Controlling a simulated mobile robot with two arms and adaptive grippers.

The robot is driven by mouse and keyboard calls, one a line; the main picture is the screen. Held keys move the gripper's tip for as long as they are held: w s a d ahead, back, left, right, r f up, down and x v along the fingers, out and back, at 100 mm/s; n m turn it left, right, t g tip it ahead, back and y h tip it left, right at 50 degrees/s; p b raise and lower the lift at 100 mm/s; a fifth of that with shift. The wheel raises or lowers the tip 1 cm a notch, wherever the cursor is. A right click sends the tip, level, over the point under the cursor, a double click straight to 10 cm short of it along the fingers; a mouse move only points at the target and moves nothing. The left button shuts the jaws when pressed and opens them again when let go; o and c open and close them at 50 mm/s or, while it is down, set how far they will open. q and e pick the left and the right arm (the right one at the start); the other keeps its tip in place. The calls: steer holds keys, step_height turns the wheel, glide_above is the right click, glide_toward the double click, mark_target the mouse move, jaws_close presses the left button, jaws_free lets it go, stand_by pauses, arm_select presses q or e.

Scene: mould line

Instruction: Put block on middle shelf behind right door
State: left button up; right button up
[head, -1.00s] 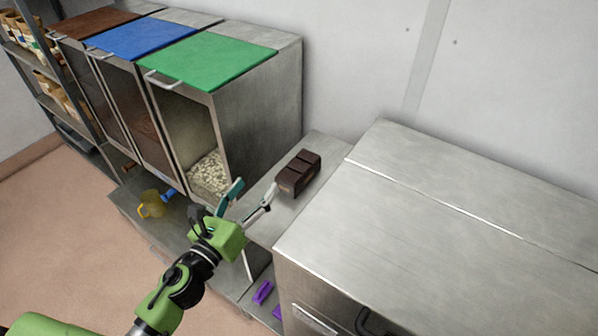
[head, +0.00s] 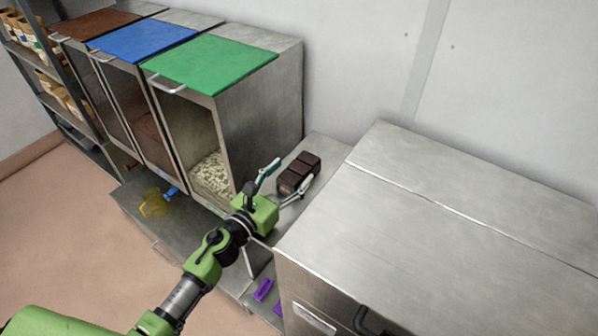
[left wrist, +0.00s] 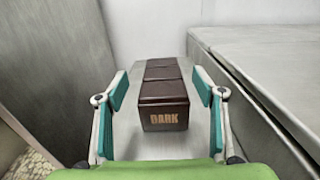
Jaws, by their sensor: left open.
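The block is a dark brown chocolate-like bar (head: 300,171) of several segments, lying on the metal counter between the bins and the cabinet. In the left wrist view the block (left wrist: 163,98) shows the word DARK on its near end. My left gripper (head: 285,182) is open, its fingers pointing at the near end of the block. In the left wrist view the left gripper's teal-padded fingers (left wrist: 163,90) stand to either side of the near end, with gaps visible. A steel cabinet (head: 440,205) is at right; its doors and shelves are mostly hidden. My right gripper is not in view.
Steel bins with green (head: 212,62), blue (head: 143,38) and brown lids stand left of the block. A yellow scoop or jug (head: 155,203) and purple items (head: 263,289) lie lower down. The cabinet wall rises close on the right.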

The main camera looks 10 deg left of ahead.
mark_target(299, 166)
arm_select(q)
steer(key=x, duration=0.4)
steer(key=shift+d+f, duration=0.15)
steer(key=shift+s, duration=0.1)
steer(key=c, duration=1.5)
jaws_close()
steer(key=shift+r+p, duration=0.2)
steer(key=shift+p, duration=0.1)
